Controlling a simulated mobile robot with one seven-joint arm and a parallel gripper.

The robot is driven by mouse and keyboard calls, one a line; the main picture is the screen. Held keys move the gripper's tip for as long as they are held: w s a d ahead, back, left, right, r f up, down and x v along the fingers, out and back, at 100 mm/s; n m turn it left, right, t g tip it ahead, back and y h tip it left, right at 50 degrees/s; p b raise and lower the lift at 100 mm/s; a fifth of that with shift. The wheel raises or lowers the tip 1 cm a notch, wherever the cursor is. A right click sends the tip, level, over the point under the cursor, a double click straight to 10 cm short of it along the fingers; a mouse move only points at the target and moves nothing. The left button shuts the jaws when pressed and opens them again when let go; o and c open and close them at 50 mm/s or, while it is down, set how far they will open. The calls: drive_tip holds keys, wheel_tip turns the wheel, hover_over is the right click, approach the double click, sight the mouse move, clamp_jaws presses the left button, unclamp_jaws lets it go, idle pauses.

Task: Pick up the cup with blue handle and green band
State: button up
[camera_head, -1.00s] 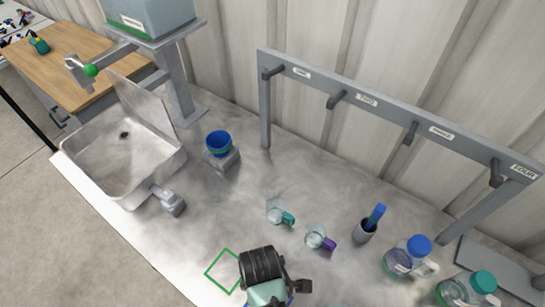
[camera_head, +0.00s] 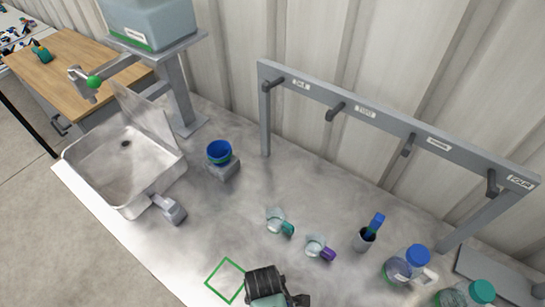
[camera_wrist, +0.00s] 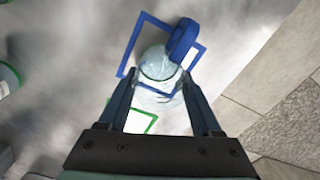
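The cup with a blue handle and green band (camera_wrist: 158,66) shows in the wrist view, clear-walled, with the blue handle (camera_wrist: 183,40) toward the upper right. It is at a blue square outline (camera_wrist: 134,44) on the worktop. My gripper (camera_wrist: 159,82) is open, its two fingers apart at the cup's left and right in the picture. I see gaps beside the cup; how far above it the fingertips are, I cannot tell. In the head view only the black and teal wrist part of my arm shows at the bottom edge, and this cup is not visible there.
A green square outline (camera_head: 226,281) is near my arm. A hook rack (camera_head: 395,122) stands behind.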

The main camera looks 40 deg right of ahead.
drive_tip(key=c, duration=0.7)
drive_tip(key=shift+c, duration=0.2)
drive_tip(key=shift+r, duration=0.2)
